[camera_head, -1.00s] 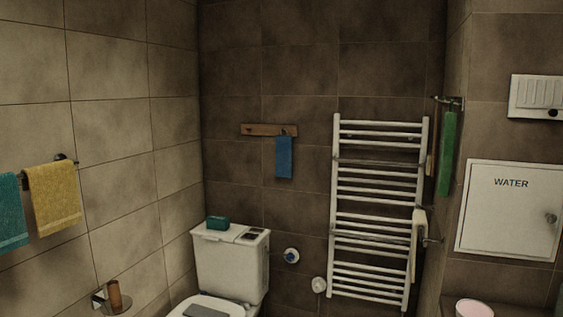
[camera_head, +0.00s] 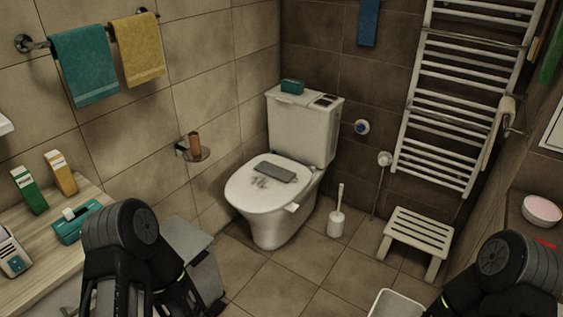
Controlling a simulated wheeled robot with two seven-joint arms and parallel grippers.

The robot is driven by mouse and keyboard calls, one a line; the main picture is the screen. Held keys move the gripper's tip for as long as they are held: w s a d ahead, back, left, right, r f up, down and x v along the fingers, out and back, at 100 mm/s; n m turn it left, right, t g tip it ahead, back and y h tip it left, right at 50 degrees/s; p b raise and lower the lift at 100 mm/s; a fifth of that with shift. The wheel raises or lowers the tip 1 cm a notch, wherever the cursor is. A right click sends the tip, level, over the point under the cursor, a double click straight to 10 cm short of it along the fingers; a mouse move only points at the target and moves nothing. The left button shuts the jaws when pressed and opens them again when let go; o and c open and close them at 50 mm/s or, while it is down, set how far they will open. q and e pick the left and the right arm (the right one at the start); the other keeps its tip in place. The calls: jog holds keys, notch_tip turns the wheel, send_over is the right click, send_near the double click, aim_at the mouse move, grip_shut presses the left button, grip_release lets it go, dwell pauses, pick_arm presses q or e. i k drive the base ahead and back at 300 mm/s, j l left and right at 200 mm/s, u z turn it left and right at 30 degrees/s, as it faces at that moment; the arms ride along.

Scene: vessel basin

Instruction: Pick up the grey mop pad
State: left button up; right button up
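A flat grey rectangular pad (camera_head: 276,172), which looks like the mop pad, lies on the closed white toilet lid (camera_head: 246,196). Dark smudges show on the lid just in front of it. Nothing touches the pad from above. My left arm shows at the lower left and my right arm at the lower right, both well apart from the toilet. The fingertips of both grippers are out of the picture.
A toilet brush (camera_head: 336,216) and a white stool (camera_head: 417,238) stand right of the toilet. A white bin (camera_head: 396,304) is at the bottom edge. A wooden counter (camera_head: 40,278) with boxes lies left. Tiled floor before the toilet is clear.

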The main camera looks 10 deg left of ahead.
aim_at(276, 171)
jog(key=i+j+z, duration=0.35)
jog(key=i, duration=0.2)
jog(key=i+j+z, duration=0.4)
jog(key=i, duration=0.15)
jog(key=i+j+z, duration=0.35)
jog(key=j, duration=0.25)
jog(key=i+j, duration=0.35)
jog(key=i, duration=0.05)
